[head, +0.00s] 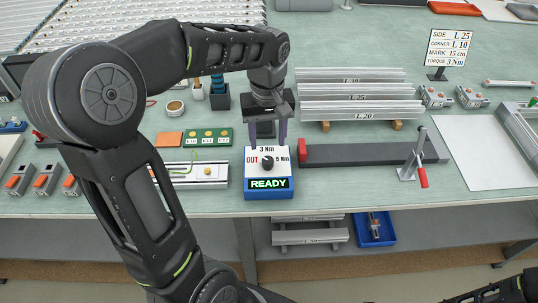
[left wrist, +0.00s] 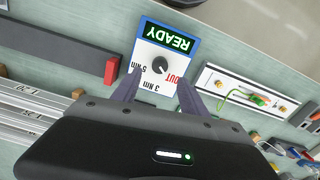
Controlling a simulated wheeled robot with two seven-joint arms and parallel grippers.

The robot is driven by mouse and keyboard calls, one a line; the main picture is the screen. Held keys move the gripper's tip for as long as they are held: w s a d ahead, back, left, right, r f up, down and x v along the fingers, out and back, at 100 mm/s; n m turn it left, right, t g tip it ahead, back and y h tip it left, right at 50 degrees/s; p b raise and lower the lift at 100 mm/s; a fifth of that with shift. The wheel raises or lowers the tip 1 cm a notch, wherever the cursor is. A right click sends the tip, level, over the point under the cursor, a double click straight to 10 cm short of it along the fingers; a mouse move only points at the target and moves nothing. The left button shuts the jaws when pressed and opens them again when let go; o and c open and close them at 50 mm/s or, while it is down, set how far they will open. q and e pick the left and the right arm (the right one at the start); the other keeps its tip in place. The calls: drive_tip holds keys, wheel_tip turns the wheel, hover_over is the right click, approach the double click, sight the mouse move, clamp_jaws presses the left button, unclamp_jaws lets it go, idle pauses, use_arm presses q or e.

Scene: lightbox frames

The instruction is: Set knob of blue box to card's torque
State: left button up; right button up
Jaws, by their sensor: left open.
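The blue box (head: 269,193) stands at the table's front edge, with a white face, a lit READY display and a black knob (head: 267,161). Its labels read OUT at left, 3 Nm at top and 5 Nm at right. The knob's pointer is too small to read surely. The card (head: 449,48) at the back right reads torque 3 Nm. My left gripper (head: 268,138) is open and empty above the box's far edge, fingers pointing down. In the left wrist view, the knob (left wrist: 160,66) lies just beyond and between the fingertips (left wrist: 159,83), apart from them.
A dark bar with a red end block (head: 305,154) and a red-handled clamp (head: 421,176) lie right of the box. A white fixture (head: 205,172) with a green wire lies left. Stacked metal profiles (head: 360,90) stand behind at right. A blue bin (head: 373,232) is below the table.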

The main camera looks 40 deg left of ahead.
sight(268, 160)
use_arm(q)
wheel_tip(268, 160, down, 8)
drive_tip(key=shift+r+p, duration=0.1)
drive_tip(key=shift+p, duration=0.45)
clamp_jaws()
idle(0.3)
